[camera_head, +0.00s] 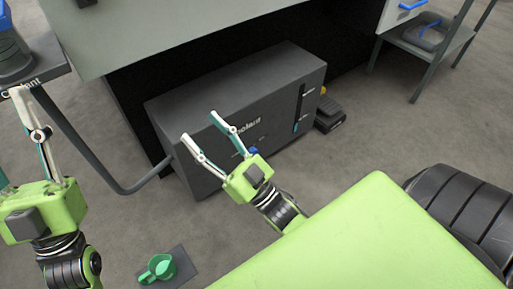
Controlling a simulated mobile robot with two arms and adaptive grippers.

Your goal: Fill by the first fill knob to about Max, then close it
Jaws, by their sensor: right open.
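A dark grey coolant tank (290,75) stands on the floor in the middle of the view, with "Coolant" lettering on its front. A narrow sight gauge (300,108) is on the right of that front; some blue shows near its bottom, and its small labels are too blurred to read. A small blue part (253,150), perhaps a knob, shows just behind the palm of my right gripper. My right gripper (199,126) is open and empty in front of the tank, its fingers pointing up-left. My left gripper (12,135) is open at the left edge, partly out of frame.
A grey hose (85,155) curves from the upper-left stand (35,80) to the tank. A dark device with a yellow part (328,112) is right of the tank. A grey shelf (430,40) stands at upper right.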

